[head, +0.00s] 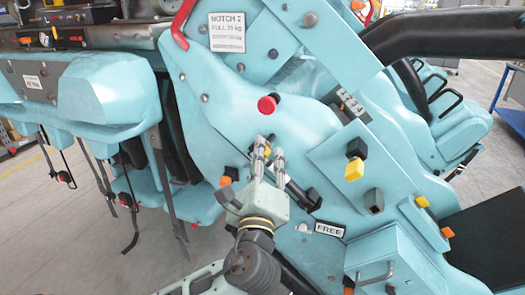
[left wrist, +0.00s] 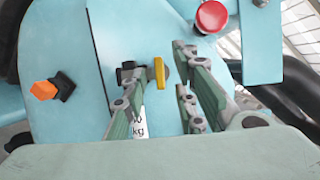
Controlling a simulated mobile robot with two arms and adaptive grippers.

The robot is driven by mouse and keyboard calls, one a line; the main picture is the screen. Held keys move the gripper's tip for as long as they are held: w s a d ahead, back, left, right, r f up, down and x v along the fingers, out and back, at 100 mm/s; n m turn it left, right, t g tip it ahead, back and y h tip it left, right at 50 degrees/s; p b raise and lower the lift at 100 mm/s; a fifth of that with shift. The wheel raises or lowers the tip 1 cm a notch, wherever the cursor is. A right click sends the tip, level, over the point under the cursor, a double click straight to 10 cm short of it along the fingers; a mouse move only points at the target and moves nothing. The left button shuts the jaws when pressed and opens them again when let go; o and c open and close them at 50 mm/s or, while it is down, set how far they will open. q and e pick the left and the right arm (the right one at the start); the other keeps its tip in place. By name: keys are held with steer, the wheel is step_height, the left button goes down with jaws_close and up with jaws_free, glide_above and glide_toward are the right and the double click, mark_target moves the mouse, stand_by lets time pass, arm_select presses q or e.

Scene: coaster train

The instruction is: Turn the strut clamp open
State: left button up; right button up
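My left gripper (head: 268,143) reaches up in front of the teal panel (head: 220,125), with its fingers apart. In the left wrist view, a small yellow handle (left wrist: 159,72) on a dark mount stands out from the teal surface, between the spread fingers of the left gripper (left wrist: 162,65). I see no finger clearly touching it. In the head view the yellow handle (head: 267,152) is mostly hidden by the fingers. No label marks it as the strut clamp, so I cannot confirm that. My right gripper is not in view.
A red round button (head: 267,105) sits just above the gripper. An orange knob (head: 225,180) is to its left, and a yellow-and-black knob (head: 354,168) to its right. A "FREE" label (head: 330,229) is lower right. Seats with hanging straps (head: 95,180) fill the left.

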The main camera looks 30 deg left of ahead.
arm_select(q)
steer(key=shift+w+a+r, duration=0.1)
steer(key=shift+w+a, duration=0.2)
steer(key=shift+w, duration=0.1)
steer(key=shift+c, duration=0.3)
jaws_close()
